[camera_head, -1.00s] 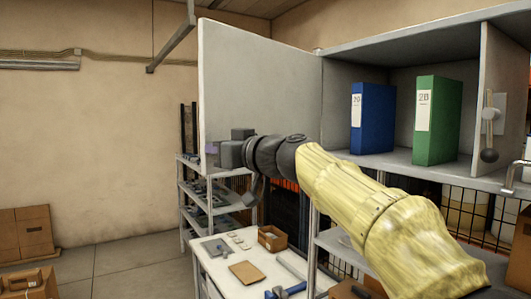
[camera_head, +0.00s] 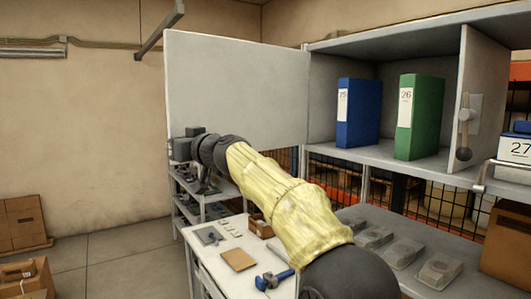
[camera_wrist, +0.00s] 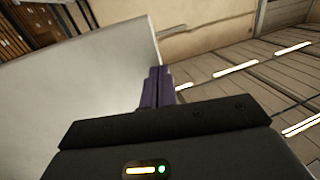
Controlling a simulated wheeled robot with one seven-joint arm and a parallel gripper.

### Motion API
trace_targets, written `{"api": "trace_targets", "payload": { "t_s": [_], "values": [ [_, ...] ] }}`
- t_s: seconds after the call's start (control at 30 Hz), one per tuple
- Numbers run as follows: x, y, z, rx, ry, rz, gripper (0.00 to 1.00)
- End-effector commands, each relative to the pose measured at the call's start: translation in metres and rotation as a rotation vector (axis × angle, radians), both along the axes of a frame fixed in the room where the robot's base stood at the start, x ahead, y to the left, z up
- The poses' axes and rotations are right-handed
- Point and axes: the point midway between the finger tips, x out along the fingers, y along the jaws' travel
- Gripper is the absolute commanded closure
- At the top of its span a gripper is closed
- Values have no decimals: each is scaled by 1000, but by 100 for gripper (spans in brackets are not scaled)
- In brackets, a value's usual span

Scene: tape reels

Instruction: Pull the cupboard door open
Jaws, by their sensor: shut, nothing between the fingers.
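The cupboard door (camera_head: 235,90) is a flat grey panel standing wide open on the left side of the grey wall cupboard (camera_head: 400,162). The cupboard's inside is exposed. My gripper (camera_head: 182,150) is at the lower part of the door's free edge in the head view, its fingertips not clear there. In the wrist view the dark purple fingers (camera_wrist: 156,88) are closed together and empty, beside the edge of the door (camera_wrist: 90,85). I cannot tell whether they touch it.
A blue binder (camera_head: 358,112) and a green binder (camera_head: 419,115) stand in the cupboard. Below is a white table (camera_head: 213,262) with a blue-handled tool (camera_head: 275,280) and small parts. A grey shelf rack (camera_head: 183,205) stands behind my gripper. Floor at left is open, with cardboard boxes (camera_head: 25,222).

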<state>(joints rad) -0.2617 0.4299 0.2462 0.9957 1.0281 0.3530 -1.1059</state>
Motion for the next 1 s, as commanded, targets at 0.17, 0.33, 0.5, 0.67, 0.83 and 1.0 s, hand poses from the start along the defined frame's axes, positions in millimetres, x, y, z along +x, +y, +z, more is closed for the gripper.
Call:
{"api": "trace_targets", "payload": {
  "t_s": [0.17, 0.33, 0.5, 0.67, 0.83, 1.0],
  "values": [
    [-2, -1, -1, 0, 0, 1, 100],
    [-9, -9, -3, 0, -3, -1, 100],
    [-21, -27, -5, 1, -4, -6, 100],
    [-38, -46, -5, 1, -4, -12, 100],
    [-63, -56, -6, -1, -4, -2, 100],
    [-87, -68, -5, 0, -3, 7, 100]
  ]
}}
